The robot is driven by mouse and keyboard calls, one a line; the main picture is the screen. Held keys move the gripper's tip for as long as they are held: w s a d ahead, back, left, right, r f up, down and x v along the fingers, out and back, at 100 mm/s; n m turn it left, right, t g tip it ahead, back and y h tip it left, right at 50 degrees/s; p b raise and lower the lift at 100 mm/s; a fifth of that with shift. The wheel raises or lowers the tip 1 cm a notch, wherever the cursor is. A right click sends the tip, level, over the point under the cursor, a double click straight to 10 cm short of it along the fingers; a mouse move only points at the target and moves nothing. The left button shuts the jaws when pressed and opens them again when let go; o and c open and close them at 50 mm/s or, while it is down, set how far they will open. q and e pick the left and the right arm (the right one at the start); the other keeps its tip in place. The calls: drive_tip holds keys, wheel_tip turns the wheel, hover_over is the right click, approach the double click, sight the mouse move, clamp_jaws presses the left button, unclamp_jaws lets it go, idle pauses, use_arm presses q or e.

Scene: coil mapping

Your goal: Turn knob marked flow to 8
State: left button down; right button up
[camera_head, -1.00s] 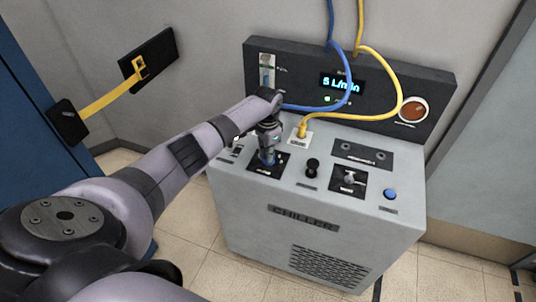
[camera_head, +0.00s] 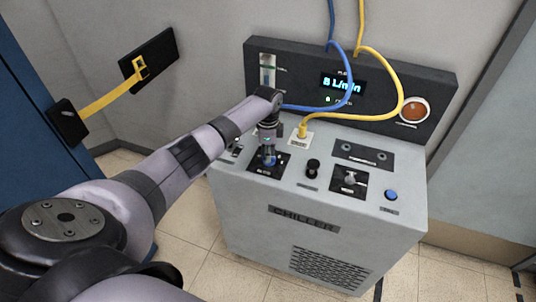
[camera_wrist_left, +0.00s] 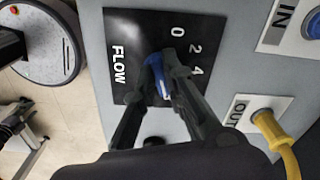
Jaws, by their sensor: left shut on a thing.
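The blue flow knob (camera_wrist_left: 158,75) sits on a black plate marked FLOW (camera_wrist_left: 125,50) in the left wrist view, with the numbers 0, 2 and 4 showing; the rest of the scale is hidden by my fingers. In the head view the knob (camera_head: 269,161) is on the left of the chiller's top. My left gripper (camera_wrist_left: 160,90) is shut on the knob from above. The display (camera_head: 343,83) on the chiller's back panel appears to read 8 L/min. My right gripper is not in view.
A yellow hose (camera_head: 390,112) and a blue hose (camera_head: 334,40) loop over the chiller behind my gripper. A black knob (camera_head: 313,168), a valve handle (camera_head: 349,178) and a blue button (camera_head: 391,195) stand to the right. The chiller body (camera_head: 300,200) rests on a tiled floor.

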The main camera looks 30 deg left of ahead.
use_arm(q)
drive_tip(key=shift+w+r, duration=0.1)
idle(0.3)
drive_tip(key=c, duration=1.7)
unclamp_jaws()
drive_tip(key=shift+o, duration=0.2)
wheel_tip(320, 180, up, 12)
